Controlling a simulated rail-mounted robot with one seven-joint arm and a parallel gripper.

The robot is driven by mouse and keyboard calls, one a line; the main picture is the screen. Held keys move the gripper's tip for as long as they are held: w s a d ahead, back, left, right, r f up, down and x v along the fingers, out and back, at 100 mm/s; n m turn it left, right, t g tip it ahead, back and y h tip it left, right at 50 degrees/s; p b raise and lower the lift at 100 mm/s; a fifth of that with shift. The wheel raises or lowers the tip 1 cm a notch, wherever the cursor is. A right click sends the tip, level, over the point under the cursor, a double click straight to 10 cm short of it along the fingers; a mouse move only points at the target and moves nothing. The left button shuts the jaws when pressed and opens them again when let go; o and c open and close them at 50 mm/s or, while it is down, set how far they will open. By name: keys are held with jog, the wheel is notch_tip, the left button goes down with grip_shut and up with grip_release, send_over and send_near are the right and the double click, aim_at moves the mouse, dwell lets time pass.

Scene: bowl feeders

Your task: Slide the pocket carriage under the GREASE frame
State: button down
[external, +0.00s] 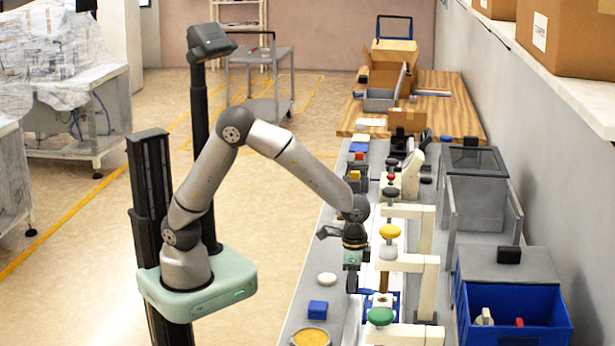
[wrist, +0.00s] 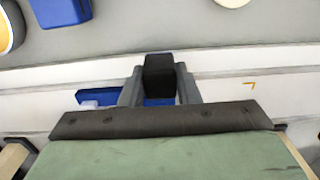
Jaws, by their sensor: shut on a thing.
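My gripper (external: 352,284) points down at the near part of the white track on the bench. In the wrist view its two grey fingers (wrist: 160,88) are shut on a black upright block, the handle (wrist: 159,75). Blue of the pocket carriage (wrist: 97,96) shows beside and below the handle. In the external view the blue carriage (external: 367,294) is partly hidden by my gripper and a cream frame. Cream frames stand along the track, one with a green knob (external: 380,316), one with a yellow knob (external: 390,231). I cannot read which one is GREASE.
A blue block (external: 318,308), a white disc (external: 327,279) and a round yellow-topped dish (external: 310,338) lie left of the track. A blue bin (external: 516,312) stands at the right. Further frames and small items crowd the track's far end.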

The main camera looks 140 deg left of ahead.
dwell(0.3)
jog(key=c, duration=1.1)
grip_release()
notch_tip(320, 180, up, 18)
jog(key=shift+f, duration=0.25)
jog(key=s+d+f+m+p, duration=0.1)
jog(key=s+d+m, duration=0.15)
jog(key=d, duration=0.75)
jog(key=s+d+f+m, duration=0.2)
jog(key=s+d, duration=0.2)
jog(key=d, duration=0.5)
jog(key=s+d+f+m, duration=0.1)
jog(key=s+d, duration=0.2)
jog(key=s+d+f+m, duration=0.1)
jog(key=s+d+f, duration=0.1)
jog(key=s+d, duration=0.1)
jog(key=s+d+f+m, duration=0.1)
jog(key=s+d+f, duration=0.1)
jog(key=s+d, duration=0.1)
jog(key=shift+s, duration=0.7)
